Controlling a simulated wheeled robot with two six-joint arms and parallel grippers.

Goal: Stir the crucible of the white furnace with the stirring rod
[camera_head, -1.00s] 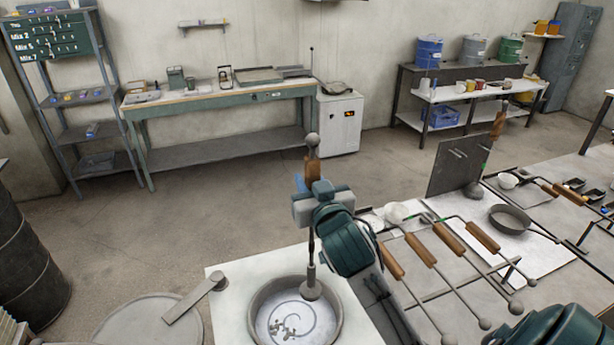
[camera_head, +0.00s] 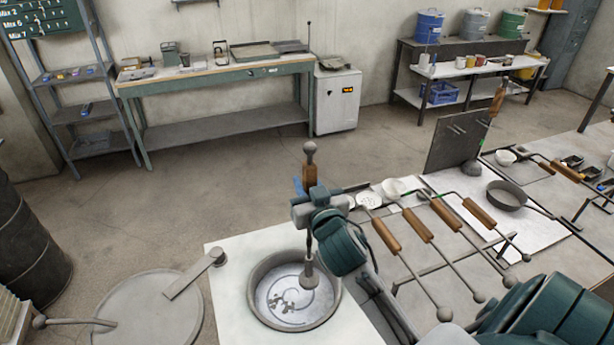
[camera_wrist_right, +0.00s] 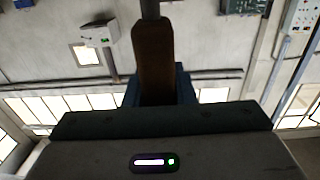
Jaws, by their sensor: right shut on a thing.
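The stirring rod has a brown wooden handle (camera_head: 309,176) with a grey knob on top and a grey cylindrical head (camera_head: 309,278) at its lower end. My right gripper (camera_head: 310,200) is shut on the handle and holds the rod nearly upright. The handle also shows between the jaws in the right wrist view (camera_wrist_right: 153,60). The white furnace (camera_head: 228,270) is at the bottom centre. Its round grey crucible (camera_head: 335,300) is open, with shiny melt and several dark lumps inside. The rod's head is within the crucible's rim, right of centre; its exact depth is unclear. My left gripper is out of view.
A round grey lid (camera_head: 150,315) lies swung to the left of the furnace. A dark barrel (camera_head: 25,245) stands at the far left.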

